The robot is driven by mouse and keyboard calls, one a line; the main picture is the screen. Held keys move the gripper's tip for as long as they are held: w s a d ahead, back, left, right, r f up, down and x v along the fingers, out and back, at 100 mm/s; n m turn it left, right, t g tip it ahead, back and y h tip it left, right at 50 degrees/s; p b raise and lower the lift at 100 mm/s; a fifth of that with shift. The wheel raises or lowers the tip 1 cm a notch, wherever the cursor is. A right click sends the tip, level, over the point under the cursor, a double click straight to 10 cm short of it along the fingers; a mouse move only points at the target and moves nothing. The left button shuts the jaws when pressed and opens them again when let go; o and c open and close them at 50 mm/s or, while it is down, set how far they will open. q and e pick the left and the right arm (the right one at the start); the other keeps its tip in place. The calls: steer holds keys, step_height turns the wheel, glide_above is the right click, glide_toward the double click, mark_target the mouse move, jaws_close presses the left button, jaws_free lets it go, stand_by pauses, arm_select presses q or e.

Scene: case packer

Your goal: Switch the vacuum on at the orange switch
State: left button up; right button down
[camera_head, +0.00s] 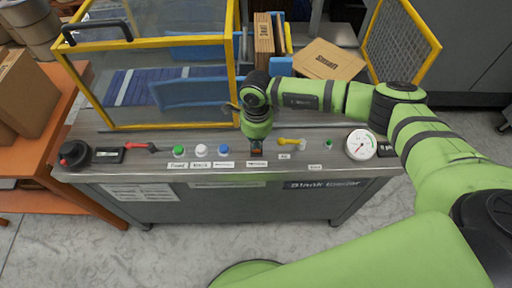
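My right arm comes in from the right, and its wrist points down over the front panel of the machine. My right gripper (257,144) is at the panel, right above a small label, mostly hidden under the green wrist. A small orange-brown patch (257,151) shows at its lower end; this seems to be the orange switch, largely covered. I cannot tell whether the gripper touches it or how far its fingers are apart. My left gripper is not in view.
Left of the gripper are blue (225,150), white (201,150) and green (179,151) buttons, a red-handled lever (139,147) and a dark knob (74,153). Right are a yellow lever (291,142) and a gauge (361,145). A yellow-framed guard (232,60) stands behind.

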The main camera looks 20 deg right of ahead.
steer(key=shift+f+b, duration=0.8)
steer(key=shift+f, duration=0.1)
stand_by(0.4)
steer(key=shift+r+p, duration=2.25)
steer(key=shift+r, duration=1.3)
steer(key=shift+a, duration=0.1)
